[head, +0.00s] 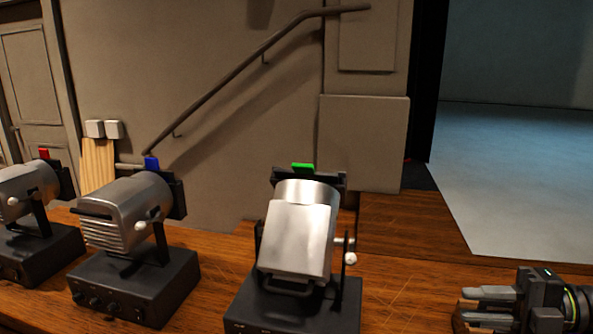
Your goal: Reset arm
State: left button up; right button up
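My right gripper (462,306) is at the lower right in the head view, low over the wooden desk (400,285). Its grey fingers point left, and nothing shows held in them. My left gripper is not in view.
Three silver spotlights on black control boxes stand along the desk: one with a green tab (303,235), one with a blue tab (122,212) and one with a red tab (25,190). Desk between the green-tabbed spotlight and my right gripper is clear. A handrail (240,75) runs along the wall behind.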

jog(key=w+d+f+m+t+h, duration=0.1)
jog(key=w+f+m+t+h, duration=0.35)
jog(key=m+t, duration=0.75)
jog(key=s+d+f+m+g+h, duration=0.1)
jog(key=s+d+f+m+h, duration=0.2)
jog(key=f+m+h, duration=0.4)
jog(key=s+d+f+m+g+h, duration=0.1)
jog(key=s+d+f+m+h, duration=0.15)
jog(key=f+m+h, duration=0.5)
jog(key=s+a+f+m+g+y, duration=0.1)
jog(key=s+a+f+m+g, duration=0.15)
jog(key=s+f+g, duration=0.6)
jog(key=s+a+f+m+g, duration=0.25)
jog(key=s+a+f, duration=0.2)
jog(key=s, duration=0.65)
notch_tip(320, 180, down, 25)
jog(key=d+g, duration=0.2)
jog(key=s+f+g+y, duration=0.1)
jog(key=s+f, duration=1.3)
jog(key=f, duration=0.1)
jog(key=shift+s+a+f, duration=0.2)
jog(key=shift+s+a, duration=0.2)
jog(key=shift+a, duration=0.05)
